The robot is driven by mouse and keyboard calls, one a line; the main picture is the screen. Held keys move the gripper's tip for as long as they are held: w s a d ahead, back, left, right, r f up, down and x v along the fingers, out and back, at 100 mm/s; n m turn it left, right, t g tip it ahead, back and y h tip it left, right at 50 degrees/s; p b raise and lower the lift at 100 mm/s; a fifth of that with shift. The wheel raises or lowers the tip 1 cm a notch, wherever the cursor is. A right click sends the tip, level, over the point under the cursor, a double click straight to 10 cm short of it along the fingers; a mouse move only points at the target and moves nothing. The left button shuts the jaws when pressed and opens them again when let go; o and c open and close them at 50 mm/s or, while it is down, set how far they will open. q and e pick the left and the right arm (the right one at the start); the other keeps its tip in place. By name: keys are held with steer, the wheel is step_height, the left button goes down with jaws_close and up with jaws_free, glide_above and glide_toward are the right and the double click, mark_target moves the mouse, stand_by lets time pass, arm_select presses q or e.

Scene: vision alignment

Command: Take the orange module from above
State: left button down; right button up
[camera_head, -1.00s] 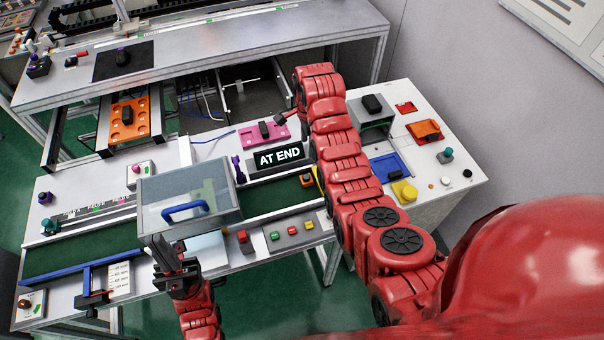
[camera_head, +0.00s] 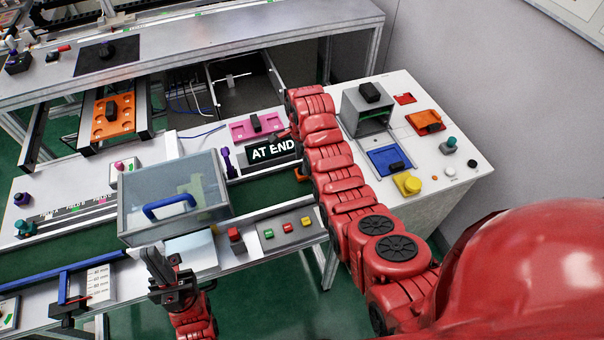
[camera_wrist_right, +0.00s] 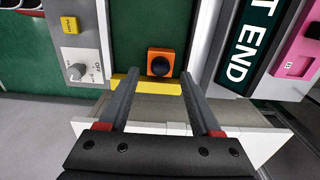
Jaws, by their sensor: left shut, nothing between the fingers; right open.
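The orange module (camera_wrist_right: 160,62), a small block with a round black knob on top, sits on the green conveyor belt (camera_wrist_right: 137,30) beside a yellow bar (camera_wrist_right: 147,86) in the right wrist view. My right gripper (camera_wrist_right: 160,80) is open and empty. Its fingers point toward the module, one to each side in the picture, with the module beyond the tips. My left gripper (camera_head: 154,258) is shut and empty in front of the clear box with a blue handle (camera_head: 172,206).
An "AT END" sign (camera_head: 272,150) stands beside the belt, with a pink fixture (camera_head: 240,130) behind it. A control strip with coloured buttons (camera_head: 290,231) lies along the front edge. A grey knob panel (camera_wrist_right: 84,66) flanks the belt. A white cabinet with a blue tray (camera_head: 380,157) is at right.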

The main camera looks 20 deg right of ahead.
step_height(320, 180, down, 3)
steer(key=shift+r+p, duration=0.15)
steer(key=shift+p, duration=0.65)
steer(key=shift+f, duration=0.85)
jaws_close()
